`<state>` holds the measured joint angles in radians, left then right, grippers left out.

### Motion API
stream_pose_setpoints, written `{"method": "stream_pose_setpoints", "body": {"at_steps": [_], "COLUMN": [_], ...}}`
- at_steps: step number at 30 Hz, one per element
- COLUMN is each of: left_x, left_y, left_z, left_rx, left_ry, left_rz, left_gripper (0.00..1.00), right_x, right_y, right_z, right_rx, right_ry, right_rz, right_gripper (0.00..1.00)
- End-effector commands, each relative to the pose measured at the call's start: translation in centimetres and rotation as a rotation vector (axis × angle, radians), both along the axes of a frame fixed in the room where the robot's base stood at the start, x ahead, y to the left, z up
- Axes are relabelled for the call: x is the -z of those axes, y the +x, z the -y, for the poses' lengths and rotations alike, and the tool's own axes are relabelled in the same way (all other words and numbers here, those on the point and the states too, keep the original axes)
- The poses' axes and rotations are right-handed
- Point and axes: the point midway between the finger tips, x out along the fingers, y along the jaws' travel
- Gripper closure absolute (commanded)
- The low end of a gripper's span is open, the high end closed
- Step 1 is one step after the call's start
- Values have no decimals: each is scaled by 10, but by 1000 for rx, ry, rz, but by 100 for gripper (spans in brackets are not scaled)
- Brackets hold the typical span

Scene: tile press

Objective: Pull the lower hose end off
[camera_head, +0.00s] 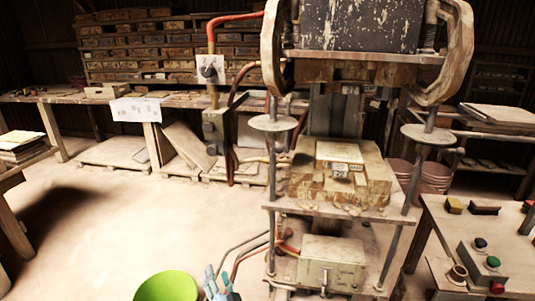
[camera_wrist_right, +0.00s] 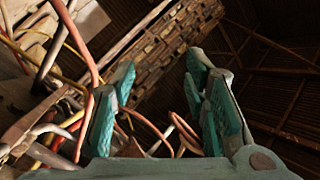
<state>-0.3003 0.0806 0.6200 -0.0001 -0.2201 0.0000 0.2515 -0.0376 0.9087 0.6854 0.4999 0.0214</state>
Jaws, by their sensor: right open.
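My right gripper (camera_head: 218,277) shows at the bottom of the head view, to the right of a green bucket. In the right wrist view its teal fingers (camera_wrist_right: 160,75) stand wide apart with nothing held between them. A red hose (camera_head: 240,262) and a dark hose run low into the press near its lower grey box (camera_head: 332,262). The gripper is left of that box and apart from it. In the wrist view, orange hoses (camera_wrist_right: 148,127) show behind and between the fingers. I cannot tell which is the lower hose end. My left gripper is not in view.
The tile press (camera_head: 340,206) stands at centre right, with rods and a platform. A valve post (camera_head: 213,125) with an upper red hose stands to its left. The green bucket (camera_head: 165,286) is at the bottom. A button box (camera_head: 480,262) is on the right table. Floor at left is clear.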

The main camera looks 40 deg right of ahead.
Motion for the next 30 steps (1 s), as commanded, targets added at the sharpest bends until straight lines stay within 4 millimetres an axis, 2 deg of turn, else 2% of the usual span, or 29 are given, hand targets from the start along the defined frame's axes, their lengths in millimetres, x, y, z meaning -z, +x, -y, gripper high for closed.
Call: {"method": "stream_pose_setpoints", "body": {"at_steps": [1, 2, 3, 6, 7, 9, 14, 19, 24, 30], "left_x": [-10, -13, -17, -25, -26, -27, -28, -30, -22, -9], "left_y": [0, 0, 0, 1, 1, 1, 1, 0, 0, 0], "left_z": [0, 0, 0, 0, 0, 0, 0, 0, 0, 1], "left_rx": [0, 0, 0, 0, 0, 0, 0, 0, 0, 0], "left_ry": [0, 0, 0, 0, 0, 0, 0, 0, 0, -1], "left_rz": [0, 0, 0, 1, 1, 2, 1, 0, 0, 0], "left_gripper": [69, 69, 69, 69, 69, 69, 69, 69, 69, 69], "right_x": [-73, -112, -159, -239, -251, -266, -272, -280, -285, -289], "right_y": [25, 33, 36, 24, 19, 10, 8, 18, 31, 40], "right_z": [17, 31, 48, 82, 87, 94, 112, 154, 198, 228], "right_rx": [123, 211, 332, 620, 685, 785, 839, 840, 839, 838], "right_ry": [83, 141, 224, 422, 467, 535, 565, 560, 559, 561], "right_rz": [190, 305, 447, 716, 761, 825, 852, 854, 853, 851], "right_gripper": [59, 59, 59, 59, 59, 59, 59, 59, 59, 59]}}
